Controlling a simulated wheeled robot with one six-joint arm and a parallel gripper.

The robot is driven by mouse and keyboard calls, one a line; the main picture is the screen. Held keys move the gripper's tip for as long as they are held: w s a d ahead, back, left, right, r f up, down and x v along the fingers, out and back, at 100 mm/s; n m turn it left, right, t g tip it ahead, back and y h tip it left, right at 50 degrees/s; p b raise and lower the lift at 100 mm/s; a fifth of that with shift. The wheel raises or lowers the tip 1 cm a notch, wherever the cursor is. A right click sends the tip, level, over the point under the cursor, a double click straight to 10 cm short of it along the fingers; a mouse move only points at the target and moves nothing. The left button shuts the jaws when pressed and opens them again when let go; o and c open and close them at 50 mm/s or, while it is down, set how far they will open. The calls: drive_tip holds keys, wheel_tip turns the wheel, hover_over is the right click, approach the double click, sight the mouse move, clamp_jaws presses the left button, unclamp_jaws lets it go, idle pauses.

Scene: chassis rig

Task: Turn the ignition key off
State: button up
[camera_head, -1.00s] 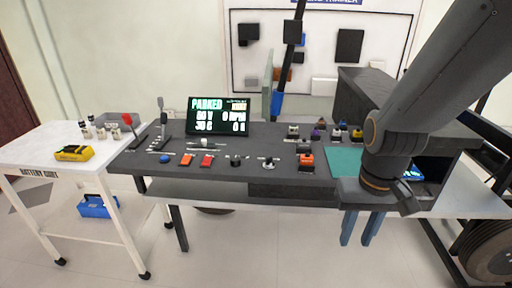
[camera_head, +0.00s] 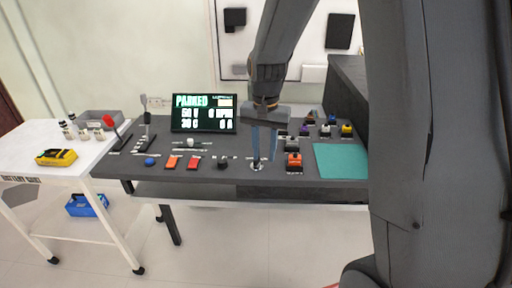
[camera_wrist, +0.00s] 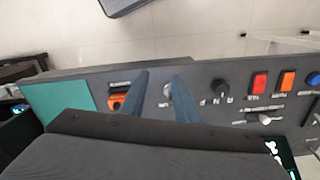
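The ignition key (camera_head: 257,167) is a small silver switch on the front of the dark console (camera_head: 215,184), between the black rotary knob (camera_head: 223,163) and an orange switch (camera_head: 294,160). My gripper (camera_head: 265,158) points down over it, open, with its two blue fingers apart. In the wrist view the key (camera_wrist: 166,91) shows between the fingers of my gripper (camera_wrist: 159,80), nearer the middle than either finger. No contact is visible. The exact height of the fingertips and the key's turned position are too small to tell. The screen (camera_head: 204,113) reads PARKED.
Red and orange buttons (camera_head: 193,162) lie left of the black knob. Several coloured connectors (camera_head: 326,131) stand behind the orange switch, beside a teal mat (camera_head: 340,161). A lever with a red knob (camera_head: 108,121) is at the far left. A white cart (camera_head: 88,165) stands beside the console.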

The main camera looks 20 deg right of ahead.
drive_tip(key=w+m, duration=0.1)
drive_tip(key=w, duration=0.1)
drive_tip(key=w+m+p, duration=0.1)
drive_tip(key=w, duration=0.2)
drive_tip(key=w+m+p, duration=0.1)
drive_tip(key=w, duration=0.1)
drive_tip(key=shift+w+r, duration=0.3)
drive_tip(key=shift+w+f, duration=0.1)
drive_tip(key=shift+f, duration=0.1)
wheel_tip(320, 180, down, 7)
drive_tip(key=shift+f+p, duration=0.15)
drive_tip(key=shift+p, duration=0.85)
drive_tip(key=shift+c, duration=0.4)
clamp_jaws()
